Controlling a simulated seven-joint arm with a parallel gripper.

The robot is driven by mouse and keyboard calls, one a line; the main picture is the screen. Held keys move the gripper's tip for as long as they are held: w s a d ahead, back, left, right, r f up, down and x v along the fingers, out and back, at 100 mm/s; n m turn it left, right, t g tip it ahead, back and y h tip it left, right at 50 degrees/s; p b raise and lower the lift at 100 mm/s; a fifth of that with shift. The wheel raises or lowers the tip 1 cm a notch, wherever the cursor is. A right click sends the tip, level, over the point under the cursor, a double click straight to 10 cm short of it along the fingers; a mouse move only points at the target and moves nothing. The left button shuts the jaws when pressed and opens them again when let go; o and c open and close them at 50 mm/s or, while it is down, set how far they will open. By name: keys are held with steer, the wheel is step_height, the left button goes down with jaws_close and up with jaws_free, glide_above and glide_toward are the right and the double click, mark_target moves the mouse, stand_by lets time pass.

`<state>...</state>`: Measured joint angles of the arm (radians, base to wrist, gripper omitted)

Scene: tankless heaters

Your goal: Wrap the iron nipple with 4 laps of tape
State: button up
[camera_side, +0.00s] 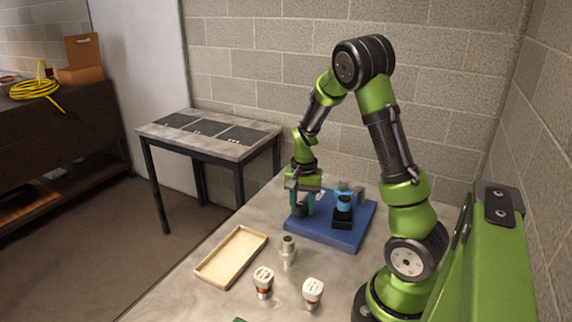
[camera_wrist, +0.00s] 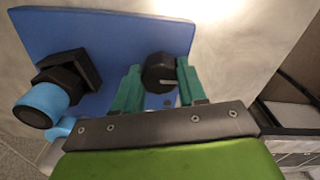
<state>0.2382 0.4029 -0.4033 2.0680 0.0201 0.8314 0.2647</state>
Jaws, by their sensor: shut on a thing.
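A dark, short cylinder, seemingly the iron nipple (camera_wrist: 158,76), sits between my gripper's teal fingers in the wrist view, over the blue board (camera_wrist: 105,30). My gripper (camera_side: 302,206) is shut on it, low over the left part of the blue board (camera_side: 331,234) in the side view. Whether the nipple touches the board is unclear. A blue roll, apparently the tape (camera_wrist: 40,103), is on a black holder (camera_wrist: 72,72) left of my fingers in the wrist view. The tape (camera_side: 344,202) also shows right of my gripper in the side view. Tape on the nipple cannot be made out.
In front of the board stand a silvery fitting (camera_side: 288,252) and two white-capped containers, one left (camera_side: 263,284) and one right (camera_side: 312,292). An empty cream tray (camera_side: 232,258) lies at the left. A grey-blue bracket (camera_side: 357,193) rises at the board's back.

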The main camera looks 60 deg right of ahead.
mark_target(302, 204)
steer(key=shift+r, duration=0.1)
stand_by(0.5)
steer(key=o, duration=1.1)
steer(key=shift+c, duration=0.2)
step_height(302, 204, up, 17)
steer(key=shift+d, duration=0.1)
steer(key=s+a+r+n+t, duration=0.1)
steer(key=s+a+n+t, duration=0.1)
steer(key=a, duration=0.5)
steer(key=s+a+r+n+t+y, duration=0.1)
steer(key=s+a+n+t, duration=0.1)
steer(key=a+n, duration=0.3)
steer(key=s+a+r+n+t+y, duration=0.1)
steer(key=s+a+n+t, duration=0.1)
steer(key=a, duration=0.9)
steer(key=shift+s+a+n+t, duration=0.2)
steer(key=shift+n+t, duration=0.4)
steer(key=shift+n, duration=0.2)
